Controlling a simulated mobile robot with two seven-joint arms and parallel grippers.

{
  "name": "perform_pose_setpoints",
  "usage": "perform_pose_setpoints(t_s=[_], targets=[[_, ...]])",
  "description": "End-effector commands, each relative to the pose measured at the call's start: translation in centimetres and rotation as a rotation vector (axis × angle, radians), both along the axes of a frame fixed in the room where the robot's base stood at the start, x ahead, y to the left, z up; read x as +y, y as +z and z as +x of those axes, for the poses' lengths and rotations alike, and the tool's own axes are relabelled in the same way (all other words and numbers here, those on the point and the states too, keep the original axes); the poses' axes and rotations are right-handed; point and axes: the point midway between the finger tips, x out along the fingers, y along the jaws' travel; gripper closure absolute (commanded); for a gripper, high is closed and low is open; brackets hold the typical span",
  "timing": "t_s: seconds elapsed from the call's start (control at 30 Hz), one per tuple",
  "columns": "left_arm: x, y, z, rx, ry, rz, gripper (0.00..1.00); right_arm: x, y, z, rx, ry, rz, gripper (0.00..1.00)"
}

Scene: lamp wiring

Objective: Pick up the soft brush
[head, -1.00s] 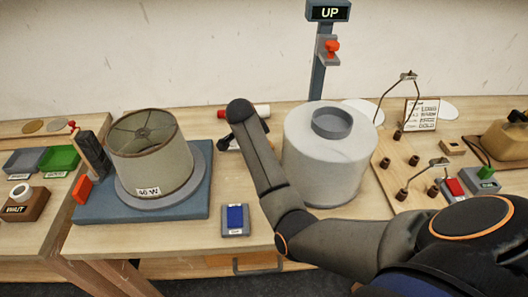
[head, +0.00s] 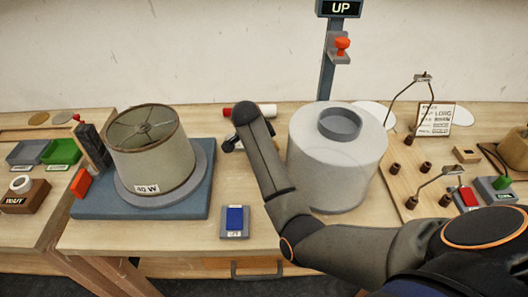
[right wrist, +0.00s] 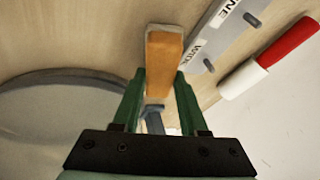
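In the right wrist view, an orange-brown block with a pale rim (right wrist: 163,60), which may be the soft brush, shows at and between my right fingertips. Its bristles cannot be made out. My right gripper (right wrist: 160,82) has its green fingers apart, one on each side of the block; no firm hold shows. A grey-blue piece (right wrist: 153,121) shows between the fingers lower down. In the head view my right arm reaches over the table and hides the gripper and block. My left gripper is in neither current view.
A white drum (head: 335,165) stands right of my forearm. A lampshade (head: 150,160) sits on a blue base to the left. A red-and-white cylinder (right wrist: 270,58) and a labelled grey strip (right wrist: 220,35) lie near the block. A small blue-topped box (head: 235,220) is in front.

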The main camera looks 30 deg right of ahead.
Motion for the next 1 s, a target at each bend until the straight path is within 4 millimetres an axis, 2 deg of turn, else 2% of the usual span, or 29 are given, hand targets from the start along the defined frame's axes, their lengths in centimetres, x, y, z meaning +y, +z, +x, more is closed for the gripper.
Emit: perform_pose_setpoints(t_s=[0.03,0.33,0.77,1.0], targets=[[0.0,0.01,0.01,0.0,0.0,0.0,0.59,0.0,-0.01,-0.01,0.001,0.0,0.0,0.66],[0.01,0.01,0.02,0.0,0.0,0.0,0.59,-0.02,-0.02,-0.01,0.001,0.0,0.0,1.0],[-0.01,0.11,0.02,0.0,0.0,0.0,0.59,-0.08,0.1,0.0,0.0,0.0,-0.001,1.0],[-0.01,0.96,0.02,0.0,0.0,0.0,0.59,-0.65,0.85,0.03,0.0,0.001,0.0,1.0]])
